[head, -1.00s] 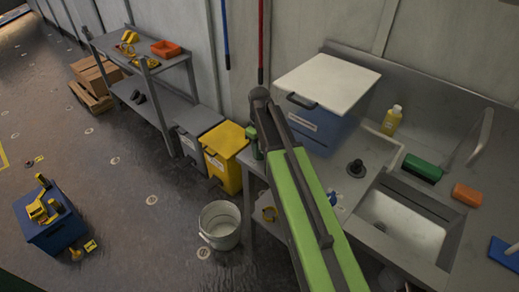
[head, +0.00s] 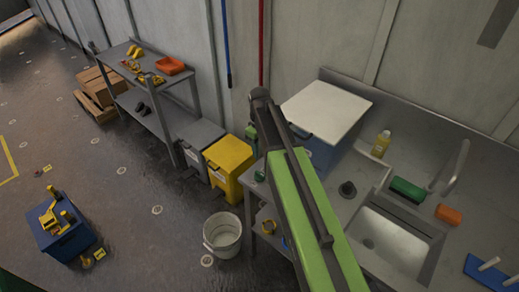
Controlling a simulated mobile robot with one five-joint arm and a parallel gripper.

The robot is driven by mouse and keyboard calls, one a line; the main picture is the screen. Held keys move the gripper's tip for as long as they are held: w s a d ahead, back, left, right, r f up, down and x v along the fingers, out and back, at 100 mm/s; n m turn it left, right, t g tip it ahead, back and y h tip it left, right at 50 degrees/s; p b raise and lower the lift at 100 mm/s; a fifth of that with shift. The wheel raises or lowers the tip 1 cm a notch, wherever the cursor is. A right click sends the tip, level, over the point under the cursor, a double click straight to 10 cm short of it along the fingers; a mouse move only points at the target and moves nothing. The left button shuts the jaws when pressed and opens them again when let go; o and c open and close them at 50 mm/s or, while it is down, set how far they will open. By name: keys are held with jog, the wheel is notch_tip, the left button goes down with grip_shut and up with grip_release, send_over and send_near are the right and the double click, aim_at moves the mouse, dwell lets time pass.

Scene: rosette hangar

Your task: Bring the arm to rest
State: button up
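My green arm (head: 307,215) reaches up from the bottom of the head view to a dark joint near the middle. The arm covers part of the sink counter's left end in the picture.
A yellow bin (head: 229,165), white bucket (head: 222,235) and shelf (head: 150,105) stand left. A blue crate (head: 64,234) sits on open floor.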

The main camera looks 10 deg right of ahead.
notch_tip(320, 180, up, 4)
jog(key=shift+f+p, duration=0.25)
jog(key=shift+p, duration=0.65)
jog(key=s+f+m+b, duration=0.7)
jog(key=s+f+b, duration=0.5)
jog(key=s, duration=0.2)
jog(key=shift+s+a, duration=0.3)
jog(key=shift+a, duration=0.05)
